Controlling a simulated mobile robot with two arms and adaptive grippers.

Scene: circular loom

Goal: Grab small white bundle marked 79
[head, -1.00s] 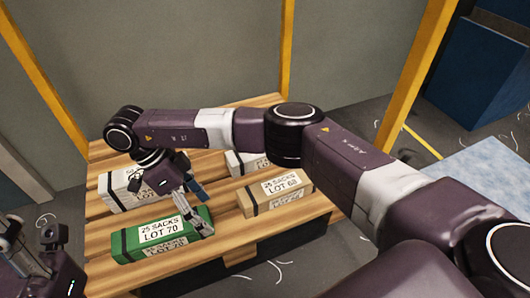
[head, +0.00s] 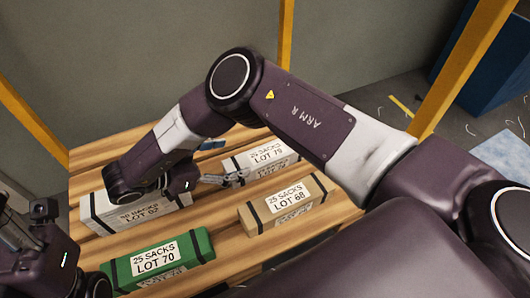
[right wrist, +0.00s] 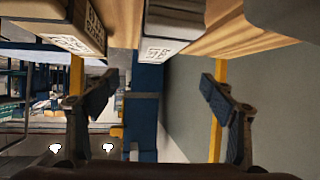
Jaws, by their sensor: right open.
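The small white bundle marked LOT 79 (head: 262,160) lies on the slatted wooden pallet (head: 100,150), at the back right of the bundles, with dark straps. My right gripper (head: 222,162) is open and empty just left of its near end; I cannot tell whether a finger touches it. In the right wrist view the bundle (right wrist: 178,20) shows at top centre, above the gap between the spread fingers (right wrist: 155,92). Part of my left gripper (head: 17,232) shows at the left edge of the head view; its jaw state is unclear.
A tan LOT 68 bundle (head: 286,205) lies just in front of the white one. A green LOT 70 bundle (head: 160,261) lies front left. A larger white bundle (head: 135,211) is partly hidden under my right wrist. Yellow posts (head: 286,35) and a grey wall stand behind.

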